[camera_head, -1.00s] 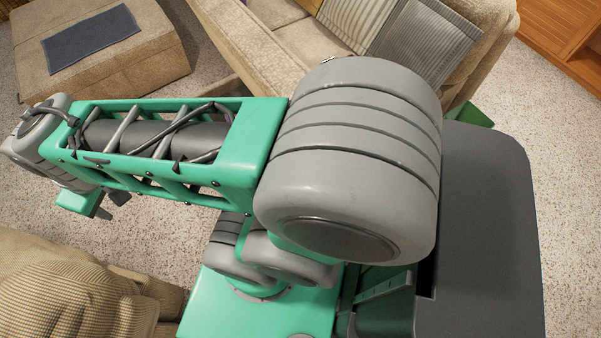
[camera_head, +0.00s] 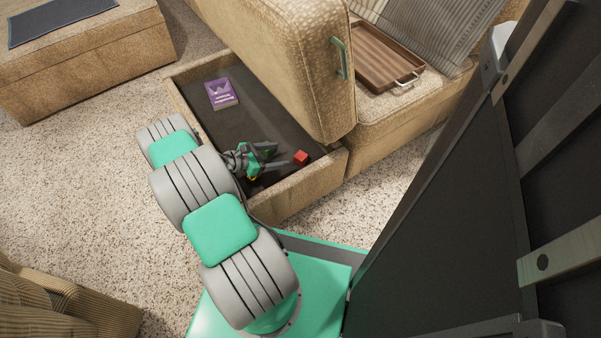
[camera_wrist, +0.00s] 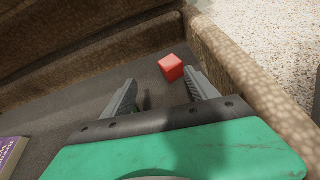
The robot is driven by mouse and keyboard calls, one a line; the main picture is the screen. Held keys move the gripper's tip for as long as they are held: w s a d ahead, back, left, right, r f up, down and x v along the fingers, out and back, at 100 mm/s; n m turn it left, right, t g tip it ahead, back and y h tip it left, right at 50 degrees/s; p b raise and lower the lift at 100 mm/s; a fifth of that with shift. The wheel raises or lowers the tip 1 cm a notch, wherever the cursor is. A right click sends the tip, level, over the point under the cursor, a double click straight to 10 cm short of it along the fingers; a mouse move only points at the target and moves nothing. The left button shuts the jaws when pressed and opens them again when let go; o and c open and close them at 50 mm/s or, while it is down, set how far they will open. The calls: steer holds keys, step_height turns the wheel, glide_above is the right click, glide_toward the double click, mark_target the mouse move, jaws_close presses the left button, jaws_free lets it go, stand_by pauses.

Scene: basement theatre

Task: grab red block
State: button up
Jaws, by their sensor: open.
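A small red block (camera_head: 301,157) lies on the dark floor of an open storage compartment (camera_head: 322,163) in a tan sofa, close to its front right corner. My gripper (camera_head: 285,158) is inside the compartment, open and empty, with its fingers pointing toward the block. In the wrist view the red block (camera_wrist: 171,67) sits just beyond the fingertips, nearer the right finger. The gripper (camera_wrist: 160,92) shows both fingers spread apart there, with nothing between them.
A purple book (camera_head: 221,94) lies at the compartment's back left. The raised seat lid (camera_head: 290,60) stands over its right side. A brown tray (camera_head: 385,55) rests on the sofa. An ottoman (camera_head: 90,60) is at the upper left, with open carpet below.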

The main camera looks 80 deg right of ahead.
mark_target(296, 158)
steer(key=shift+n+g, duration=0.3)
steer(key=shift+g, duration=0.1)
steer(key=b+x, duration=0.1)
steer(key=x, duration=0.2)
steer(key=a+f+b+x, duration=0.1)
steer(key=x, duration=0.2)
steer(key=b+x, duration=0.1)
steer(key=x, duration=0.2)
steer(key=shift+s+a+f+b, duration=0.1)
steer(key=shift+s+f+b, duration=0.25)
steer(key=shift+s, duration=0.55)
steer(key=shift+c, duration=0.6)
jaws_close()
